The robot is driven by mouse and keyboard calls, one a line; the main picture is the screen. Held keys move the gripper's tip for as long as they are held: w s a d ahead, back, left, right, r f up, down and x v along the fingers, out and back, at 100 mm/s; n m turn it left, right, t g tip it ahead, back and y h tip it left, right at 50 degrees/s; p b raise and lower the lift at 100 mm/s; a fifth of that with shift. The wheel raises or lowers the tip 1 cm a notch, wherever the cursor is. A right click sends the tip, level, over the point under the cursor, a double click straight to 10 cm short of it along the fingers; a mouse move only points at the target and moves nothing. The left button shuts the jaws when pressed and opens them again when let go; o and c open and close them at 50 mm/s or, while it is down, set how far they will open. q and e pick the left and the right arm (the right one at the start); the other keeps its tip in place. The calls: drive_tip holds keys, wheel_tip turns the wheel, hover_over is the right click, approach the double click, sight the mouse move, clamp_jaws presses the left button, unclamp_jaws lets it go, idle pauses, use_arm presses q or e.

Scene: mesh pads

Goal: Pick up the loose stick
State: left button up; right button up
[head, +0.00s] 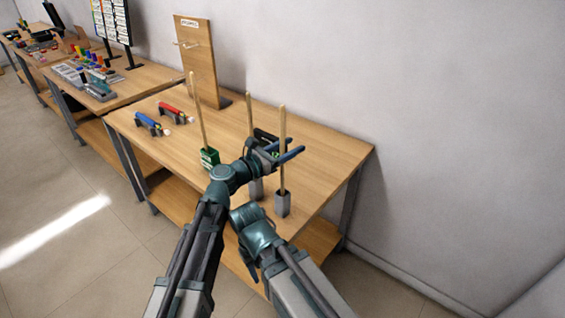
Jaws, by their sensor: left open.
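Three upright wooden sticks stand on the near table. The left stick (197,112) rises from a green block (209,158). The middle stick (250,115) rises behind my left gripper from a grey block (256,190) partly hidden by my arm. The right stick (282,175) rises from a grey block (283,205). I cannot tell which stick is loose. My left gripper (283,146) is open, with its fingers pointing right, close to the right stick. I cannot tell whether it touches that stick. My right gripper is not visible; only the right arm shows.
The wooden table (325,148) has free room at its right end. A blue tool (148,123) and a red tool (173,110) rest on stands at the left. An upright wooden board with pegs (198,60) stands at the back, near the wall.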

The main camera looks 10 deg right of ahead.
sight(282, 107)
use_arm(q)
drive_tip(key=shift+d, duration=0.15)
clamp_jaws()
drive_tip(key=shift+r, duration=0.2)
idle(0.4)
wheel_tip(282, 107, up, 18)
drive_tip(key=p, duration=1.8)
drive_tip(key=shift+f, duration=0.15)
